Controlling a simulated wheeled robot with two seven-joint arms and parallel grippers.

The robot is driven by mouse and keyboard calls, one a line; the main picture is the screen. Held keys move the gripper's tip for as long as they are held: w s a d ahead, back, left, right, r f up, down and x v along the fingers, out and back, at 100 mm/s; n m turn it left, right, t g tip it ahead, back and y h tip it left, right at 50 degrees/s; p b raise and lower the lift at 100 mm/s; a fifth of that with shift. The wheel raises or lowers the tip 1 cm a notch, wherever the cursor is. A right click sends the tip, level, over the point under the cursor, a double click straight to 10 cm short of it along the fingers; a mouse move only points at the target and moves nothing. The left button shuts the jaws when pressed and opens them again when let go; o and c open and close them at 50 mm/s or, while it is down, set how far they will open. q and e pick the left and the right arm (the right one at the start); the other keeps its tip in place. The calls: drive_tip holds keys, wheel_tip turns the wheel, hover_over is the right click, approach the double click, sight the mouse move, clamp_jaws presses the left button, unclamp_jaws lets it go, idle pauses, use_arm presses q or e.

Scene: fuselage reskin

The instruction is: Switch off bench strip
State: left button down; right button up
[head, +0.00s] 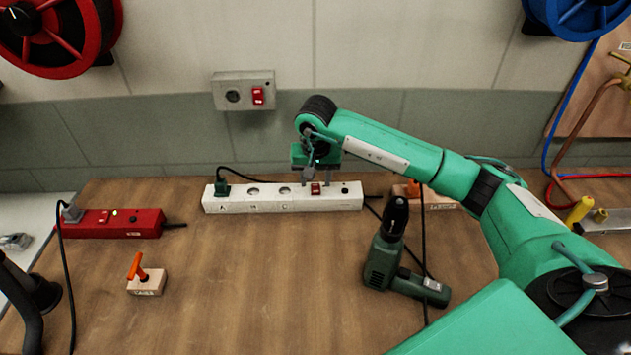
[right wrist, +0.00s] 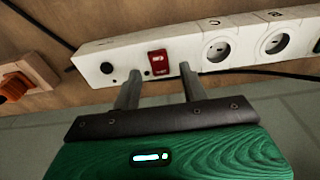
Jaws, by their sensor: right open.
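A long white power strip (head: 285,205) lies at the back of the bench, with a dark green plug (head: 222,188) in its left end. Its red rocker switch (head: 315,188) is right of the sockets; it also shows in the right wrist view (right wrist: 158,62). Whether the rocker is on or off I cannot tell. My right gripper (head: 316,178) is open and empty above the strip. In the right wrist view the two fingertips (right wrist: 160,72) point at the strip, one to each side of the switch; contact is unclear. My left gripper is out of view.
A red power strip (head: 110,223) with a green light and a grey plug lies at left. An orange-handled block (head: 147,280) sits front left. A wall box (head: 243,91) has a red switch.

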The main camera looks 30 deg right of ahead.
sight(316, 193)
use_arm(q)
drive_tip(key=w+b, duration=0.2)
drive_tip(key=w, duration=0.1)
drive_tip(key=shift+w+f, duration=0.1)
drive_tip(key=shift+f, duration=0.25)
use_arm(e)
wheel_tip(316, 193, up, 12)
drive_tip(key=s, duration=0.1)
drive_tip(key=shift+s+a, duration=0.25)
drive_tip(key=shift+a, duration=0.15)
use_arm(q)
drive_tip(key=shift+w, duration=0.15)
use_arm(e)
drive_tip(key=shift+r, duration=0.1)
